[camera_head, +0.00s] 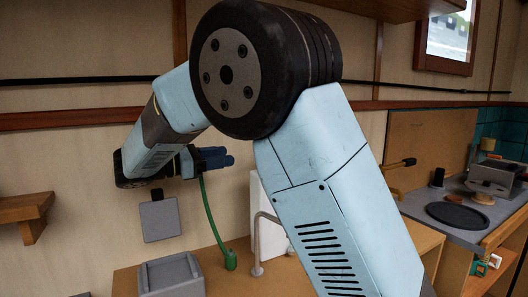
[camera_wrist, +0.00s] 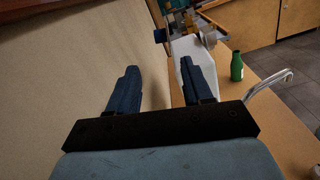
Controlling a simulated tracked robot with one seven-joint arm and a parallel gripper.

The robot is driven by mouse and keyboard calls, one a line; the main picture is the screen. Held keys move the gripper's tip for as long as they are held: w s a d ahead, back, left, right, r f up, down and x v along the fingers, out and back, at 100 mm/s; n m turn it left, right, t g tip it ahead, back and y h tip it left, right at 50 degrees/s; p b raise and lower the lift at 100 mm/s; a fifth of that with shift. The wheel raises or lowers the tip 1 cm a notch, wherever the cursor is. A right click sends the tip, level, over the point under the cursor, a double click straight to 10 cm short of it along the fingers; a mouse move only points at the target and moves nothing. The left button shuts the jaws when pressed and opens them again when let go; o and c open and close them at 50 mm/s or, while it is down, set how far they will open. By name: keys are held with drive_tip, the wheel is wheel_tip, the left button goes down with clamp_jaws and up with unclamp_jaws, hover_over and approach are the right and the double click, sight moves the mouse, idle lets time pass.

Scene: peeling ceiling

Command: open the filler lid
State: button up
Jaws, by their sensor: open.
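My gripper (camera_head: 214,158) is raised in front of the wall, with its dark blue fingers pointing right. In the wrist view my gripper (camera_wrist: 161,65) has its two fingers apart, with nothing between them. A grey square flap (camera_head: 160,220) with a dark piece at its top is at the wall, below and left of my gripper. It may be the filler lid; I cannot tell for sure. An open-topped grey box (camera_head: 171,279) stands below it on the wooden counter (camera_head: 128,282). Neither the flap nor the box shows clearly in the wrist view.
A thin green stem (camera_head: 213,215) rises from the counter close to my gripper. A green bottle (camera_wrist: 237,68) shows in the wrist view. A metal tap (camera_head: 261,235) and a white panel (camera_head: 270,213) stand right of the stem. A wooden shelf (camera_head: 24,210) juts out left.

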drive_tip(key=x, duration=1.3)
drive_tip(key=shift+d, duration=0.15)
drive_tip(key=shift+c, duration=0.5)
drive_tip(key=c, duration=0.8)
